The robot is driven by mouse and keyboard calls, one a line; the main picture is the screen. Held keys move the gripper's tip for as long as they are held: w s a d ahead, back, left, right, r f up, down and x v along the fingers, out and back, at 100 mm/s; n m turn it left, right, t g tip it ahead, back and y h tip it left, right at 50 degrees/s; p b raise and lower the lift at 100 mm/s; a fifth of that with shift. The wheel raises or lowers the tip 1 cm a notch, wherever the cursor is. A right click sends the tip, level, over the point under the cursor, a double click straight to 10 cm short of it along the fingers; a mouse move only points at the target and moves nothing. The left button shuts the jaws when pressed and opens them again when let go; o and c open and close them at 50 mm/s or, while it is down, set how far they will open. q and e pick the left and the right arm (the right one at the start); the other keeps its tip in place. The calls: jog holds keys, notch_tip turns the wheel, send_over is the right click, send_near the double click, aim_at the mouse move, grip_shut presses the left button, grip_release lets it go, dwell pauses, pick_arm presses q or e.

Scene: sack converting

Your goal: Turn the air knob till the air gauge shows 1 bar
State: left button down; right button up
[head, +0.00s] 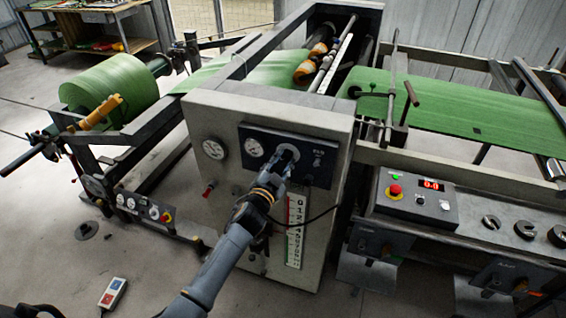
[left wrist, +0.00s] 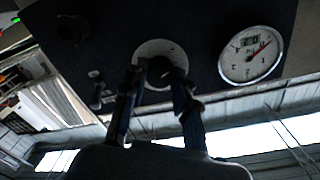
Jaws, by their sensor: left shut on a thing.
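My left gripper (head: 287,158) reaches the dark panel (head: 262,170) on the front of the grey machine cabinet. In the left wrist view its two fingers (left wrist: 158,88) are closed on either side of a dark round knob (left wrist: 160,66), which sits on a pale disc. The gripper hides most of the knob in the head view. A white round gauge (head: 254,147) is just left of the gripper on the same panel. It also shows in the left wrist view (left wrist: 250,55), with a red needle; its numbers are too small to read surely.
A control box (head: 416,200) with a red button and display stands at right. A green roll (head: 108,88) is at left.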

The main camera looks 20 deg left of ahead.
pick_arm(q)
jog(key=m, duration=0.4)
jog(key=shift+m, duration=2.2)
jog(key=c, duration=1)
grip_release()
jog(key=shift+s, duration=0.15)
jog(key=s, duration=1.1)
jog(key=shift+s+a+r, duration=0.3)
jog(key=shift+s, duration=0.1)
